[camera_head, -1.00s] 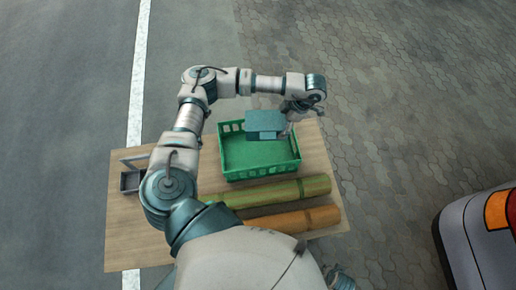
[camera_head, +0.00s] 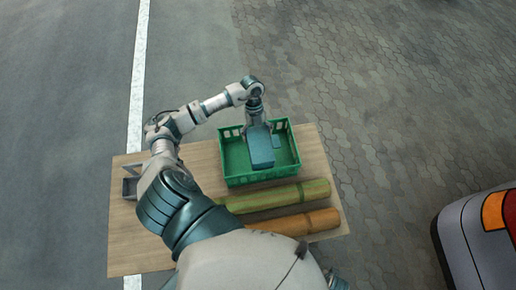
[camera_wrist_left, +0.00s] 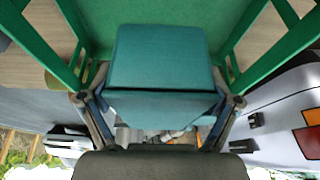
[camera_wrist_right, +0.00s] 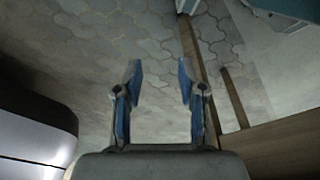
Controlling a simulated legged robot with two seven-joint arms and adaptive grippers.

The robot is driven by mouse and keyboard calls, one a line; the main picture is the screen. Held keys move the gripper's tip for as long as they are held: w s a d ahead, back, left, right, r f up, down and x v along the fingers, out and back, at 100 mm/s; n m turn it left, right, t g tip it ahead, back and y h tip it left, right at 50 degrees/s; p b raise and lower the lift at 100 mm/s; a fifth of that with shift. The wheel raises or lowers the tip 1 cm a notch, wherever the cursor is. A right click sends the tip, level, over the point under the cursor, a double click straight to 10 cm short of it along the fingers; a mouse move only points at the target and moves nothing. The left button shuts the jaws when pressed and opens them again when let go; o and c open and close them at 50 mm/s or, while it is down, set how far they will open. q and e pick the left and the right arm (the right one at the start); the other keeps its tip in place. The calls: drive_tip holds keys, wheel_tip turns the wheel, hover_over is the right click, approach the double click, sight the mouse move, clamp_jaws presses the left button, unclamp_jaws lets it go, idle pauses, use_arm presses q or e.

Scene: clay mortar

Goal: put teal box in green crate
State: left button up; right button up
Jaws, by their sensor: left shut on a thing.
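The teal box (camera_head: 260,150) is inside the outline of the green crate (camera_head: 236,181) in the head view, near the crate's middle. My left gripper (camera_head: 257,127) is shut on the teal box from above. In the left wrist view the box (camera_wrist_left: 162,60) sits between the fingers of my left gripper (camera_wrist_left: 158,103), with the green crate walls (camera_wrist_left: 275,42) on both sides. I cannot tell if the box touches the crate floor. My right gripper (camera_wrist_right: 160,85) is open and empty over the paving in the right wrist view.
The crate stands on a wooden table (camera_head: 135,235). A green bamboo-like log (camera_head: 285,195) and an orange one (camera_head: 300,222) lie in front of it. A small grey holder (camera_head: 130,186) stands at the left edge. A vehicle (camera_head: 480,240) is at the right.

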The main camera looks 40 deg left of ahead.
use_arm(q)
drive_tip(key=f, duration=0.4)
drive_tip(key=f+b, duration=0.1)
drive_tip(key=f, duration=0.2)
drive_tip(key=shift+a, duration=0.35)
drive_tip(key=f, duration=0.3)
drive_tip(key=shift+d+b, duration=0.25)
drive_tip(key=shift+b, duration=0.05)
drive_tip(key=shift+f, duration=0.4)
drive_tip(key=o, duration=1.2)
drive_tip(key=shift+o, duration=0.2)
drive_tip(key=shift+a, duration=0.1)
use_arm(e)
drive_tip(key=r, duration=0.3)
drive_tip(key=w+r, duration=0.1)
drive_tip(key=r, duration=0.1)
drive_tip(key=shift+w+a, duration=0.1)
drive_tip(key=shift+a, duration=0.15)
drive_tip(key=shift+r, duration=0.1)
use_arm(q)
drive_tip(key=shift+a+r, duration=0.1)
drive_tip(key=shift+r, duration=0.1)
drive_tip(key=p+v, duration=0.1)
drive_tip(key=v, duration=1)
drive_tip(key=shift+r, duration=0.3)
use_arm(e)
drive_tip(key=f, duration=0.3)
drive_tip(key=shift+s+f, duration=0.2)
drive_tip(key=shift+s, duration=0.1)
